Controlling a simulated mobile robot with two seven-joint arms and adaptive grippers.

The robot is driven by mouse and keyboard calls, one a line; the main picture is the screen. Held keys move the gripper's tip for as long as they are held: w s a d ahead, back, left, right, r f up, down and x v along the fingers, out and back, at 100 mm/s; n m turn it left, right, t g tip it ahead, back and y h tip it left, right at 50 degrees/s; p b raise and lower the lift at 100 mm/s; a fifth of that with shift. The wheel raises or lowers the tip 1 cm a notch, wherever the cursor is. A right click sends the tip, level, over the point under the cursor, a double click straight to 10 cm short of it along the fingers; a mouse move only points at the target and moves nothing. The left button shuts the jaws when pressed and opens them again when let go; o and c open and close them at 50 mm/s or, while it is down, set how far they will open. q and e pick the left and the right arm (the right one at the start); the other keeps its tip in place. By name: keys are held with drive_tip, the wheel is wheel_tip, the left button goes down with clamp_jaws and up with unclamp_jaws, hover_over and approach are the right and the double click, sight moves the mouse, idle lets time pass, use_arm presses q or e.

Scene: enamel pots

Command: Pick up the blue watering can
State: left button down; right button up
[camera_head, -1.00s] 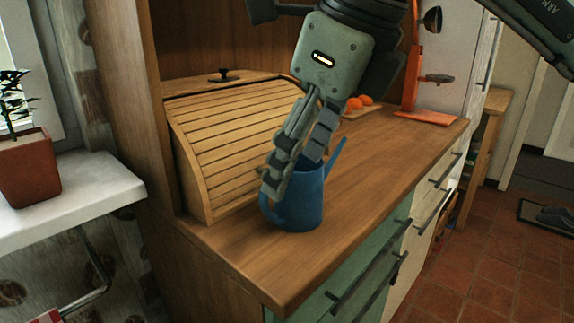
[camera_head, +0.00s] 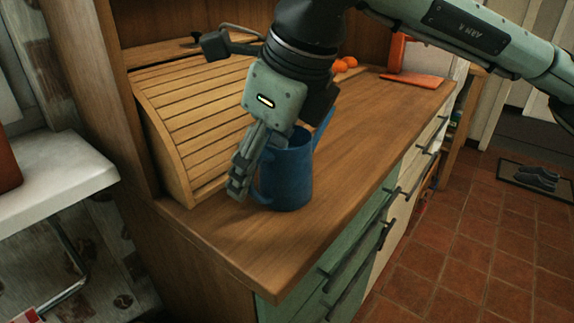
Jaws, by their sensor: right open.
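The blue watering can (camera_head: 289,178) stands upright on the wooden counter (camera_head: 335,190), in front of a slatted bread box. Its spout points to the upper right and its handle side faces left. My right gripper (camera_head: 240,185) comes down from above at the can's left side, by the handle. Its fingers hide part of the handle and the rim. The gripper is open; whether a finger touches the can or the handle lies between the fingers, I cannot tell. My left gripper is not in view.
The wooden bread box (camera_head: 190,115) stands close behind and left of the can. Orange fruits (camera_head: 345,64) and an orange stand (camera_head: 405,78) are at the back. The counter is clear to the right and front of the can. A white sill (camera_head: 50,170) is at left.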

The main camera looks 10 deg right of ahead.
clamp_jaws()
drive_tip(key=shift+r, duration=0.1)
idle(0.3)
drive_tip(key=shift+r, duration=0.15)
